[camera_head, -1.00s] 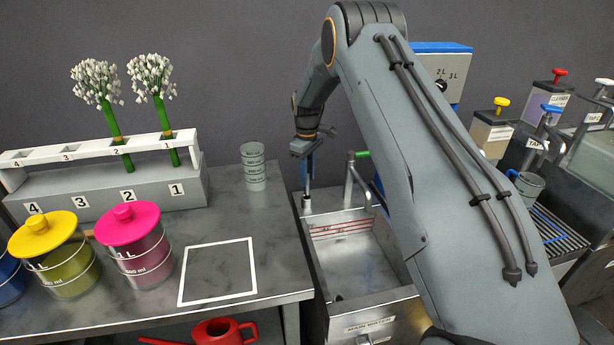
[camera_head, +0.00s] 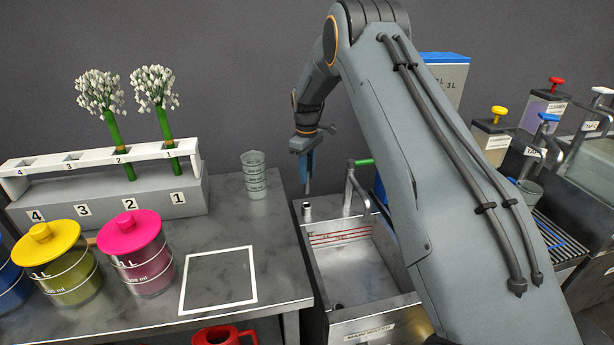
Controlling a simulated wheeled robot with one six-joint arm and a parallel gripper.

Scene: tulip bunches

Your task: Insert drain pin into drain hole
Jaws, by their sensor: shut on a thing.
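My gripper (camera_head: 307,165) is at the back left corner of the sink, pointing down. It is shut on the drain pin (camera_head: 307,186), a thin dark rod that hangs below the fingers. The pin's lower end is just above a short upright metal holder (camera_head: 307,209) on the sink's back left rim and looks apart from it. The sink (camera_head: 350,265) is a grey metal basin, empty where I can see it.
A tap (camera_head: 350,185) with a green handle stands right of the gripper, at the sink's back edge. Clear beakers (camera_head: 254,180) are stacked on the bench to the left. Pink-lidded (camera_head: 130,226) and yellow-lidded (camera_head: 42,244) jars stand farther left. My arm covers the sink's right side.

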